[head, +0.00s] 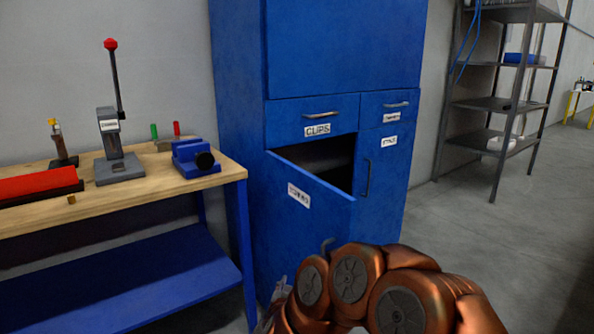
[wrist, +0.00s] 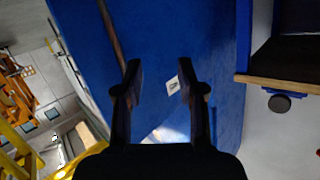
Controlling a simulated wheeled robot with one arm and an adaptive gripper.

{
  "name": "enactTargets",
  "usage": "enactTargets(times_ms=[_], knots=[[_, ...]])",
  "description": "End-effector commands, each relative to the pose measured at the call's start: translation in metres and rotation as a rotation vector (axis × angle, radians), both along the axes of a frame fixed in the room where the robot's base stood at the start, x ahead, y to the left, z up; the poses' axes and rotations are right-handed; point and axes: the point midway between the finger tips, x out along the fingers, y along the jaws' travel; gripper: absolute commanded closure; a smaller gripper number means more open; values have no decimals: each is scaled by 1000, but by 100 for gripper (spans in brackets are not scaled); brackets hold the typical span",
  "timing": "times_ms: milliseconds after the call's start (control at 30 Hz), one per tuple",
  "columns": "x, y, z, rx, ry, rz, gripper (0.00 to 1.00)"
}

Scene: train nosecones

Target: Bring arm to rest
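My copper-coloured arm (head: 385,290) is folded low at the bottom of the head view, in front of the blue cabinet (head: 340,45). My gripper (wrist: 160,70) shows in the wrist view with its two dark fingers apart and nothing between them. A blue surface with a small white label (wrist: 173,86) lies beyond the fingers; I cannot tell how far off it is. In the head view the gripper is mostly hidden behind the arm. The cabinet's lower left door (head: 310,210) stands partly open, with a dark inside above it. A grey handle (head: 328,245) shows just above my arm.
A wooden workbench (head: 225,175) stands at the left with a lever press (head: 118,165), a blue vise (head: 195,160) and a red box (head: 40,185). Two labelled drawers (head: 312,120) are shut. A metal shelf (head: 500,105) stands at the back right. The floor (head: 510,245) at right is clear.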

Motion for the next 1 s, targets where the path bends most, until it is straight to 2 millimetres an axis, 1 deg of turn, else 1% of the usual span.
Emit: enactTargets(times_ms=[100, 267, 433, 533, 667, 767, 867, 967, 1000], knots=[[-1, 12, 8, 72, 68, 90, 61], [-14, 28, 15, 140, 177, 217, 61], [-38, 37, 22, 178, 300, 341, 61], [-57, 37, 24, 185, 380, 405, 61], [-87, 31, 26, 180, 487, 475, 61], [-112, 20, 25, 164, 578, 517, 61], [-140, 6, 24, 146, 673, 547, 61], [-170, -13, 22, 120, 774, 563, 61], [-183, -21, 21, 110, 817, 566, 61]])
